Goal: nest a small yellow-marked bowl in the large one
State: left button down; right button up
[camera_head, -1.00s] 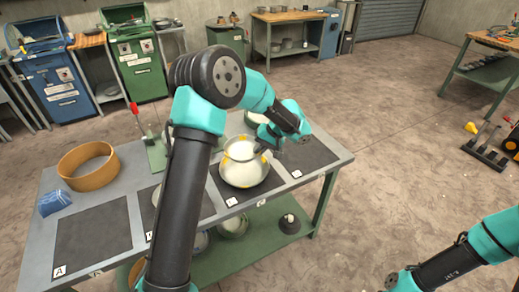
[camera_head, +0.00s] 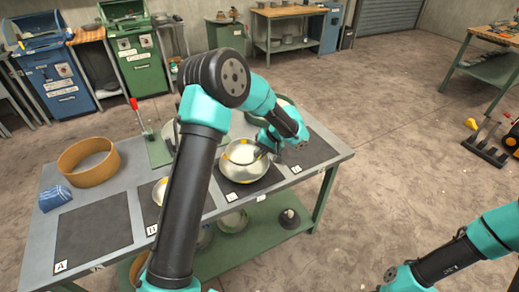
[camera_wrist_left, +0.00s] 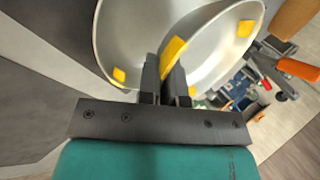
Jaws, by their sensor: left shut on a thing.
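A small pale bowl with yellow marks (camera_head: 240,152) is over mat C, held in my left gripper (camera_head: 273,153). It appears to sit low inside the opening of the large bowl (camera_head: 240,178); whether it touches the bottom is not clear. In the left wrist view my left gripper (camera_wrist_left: 165,82) is shut on a rim beside a yellow mark. Pale bowl walls (camera_wrist_left: 130,38) with several yellow marks overlap there, so the two bowls are hard to tell apart. My right forearm shows at lower right; its gripper is not seen.
Another bowl (camera_head: 159,193) is partly hidden by my left arm. The mat at the right (camera_head: 308,153) is empty. A lower shelf holds more bowls (camera_head: 233,221).

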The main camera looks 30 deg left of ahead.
pick_arm(q)
jog(key=shift+f, duration=1.75)
jog(key=c, duration=1.2)
grip_release()
jog(key=shift+r, duration=0.15)
jog(key=v, duration=1.7)
jog(key=shift+w+d, duration=0.1)
jog(key=shift+w, duration=0.05)
